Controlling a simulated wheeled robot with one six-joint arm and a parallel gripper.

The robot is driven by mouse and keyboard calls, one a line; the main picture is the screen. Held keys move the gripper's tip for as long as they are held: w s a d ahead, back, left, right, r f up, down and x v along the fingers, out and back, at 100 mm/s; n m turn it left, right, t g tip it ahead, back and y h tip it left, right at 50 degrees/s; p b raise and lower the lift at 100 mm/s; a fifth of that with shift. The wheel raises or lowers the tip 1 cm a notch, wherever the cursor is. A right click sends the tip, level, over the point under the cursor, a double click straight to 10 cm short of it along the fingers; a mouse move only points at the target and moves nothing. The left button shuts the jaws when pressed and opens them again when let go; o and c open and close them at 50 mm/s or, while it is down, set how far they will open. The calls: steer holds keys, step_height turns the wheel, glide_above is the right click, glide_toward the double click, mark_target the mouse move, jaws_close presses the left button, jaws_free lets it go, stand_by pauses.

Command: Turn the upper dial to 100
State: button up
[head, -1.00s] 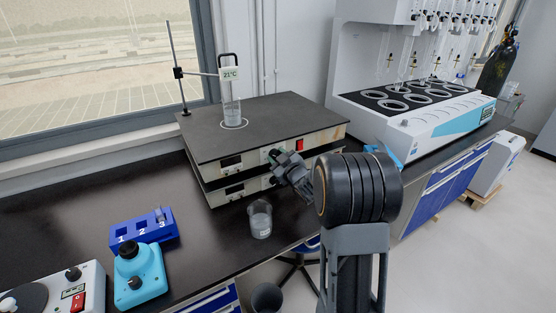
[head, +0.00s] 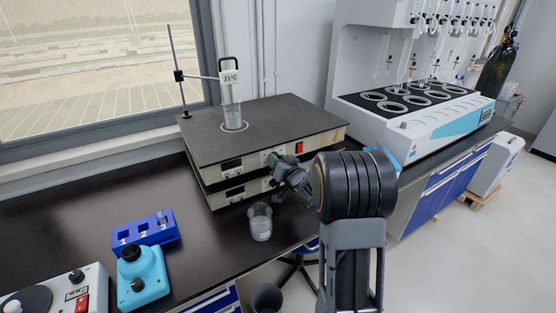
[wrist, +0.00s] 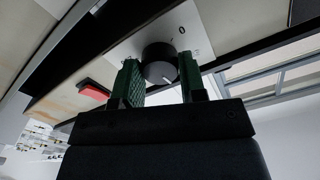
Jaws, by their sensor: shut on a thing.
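Two flat heating units are stacked on the bench. The upper unit (head: 262,119) has a front panel with a small dark display (head: 231,164) and a red switch (head: 299,148); the display's digits are too small to read. In the wrist view the black dial (wrist: 157,50) sits between my green finger pads, beside the red switch. A white mark shows on its near rim, and a "0" is printed on the panel. My gripper (head: 275,160) (wrist: 158,64) is shut on this upper dial. In the head view the gripper mostly hides the dial.
A glass beaker (head: 260,222) stands close below my gripper, near the bench edge. A glass vessel (head: 232,115) with a 21°C tag stands on the upper plate beside a rod stand (head: 176,76). A blue rack (head: 145,230) and a cyan device (head: 141,277) stand at front left.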

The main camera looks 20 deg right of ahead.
steer(key=shift+m, duration=0.6)
steer(key=o, duration=0.9)
steer(key=shift+o, duration=0.2)
steer(key=s+d, duration=0.1)
steer(key=s, duration=1.2)
steer(key=shift+s+d, duration=0.3)
steer(key=shift+s, duration=0.05)
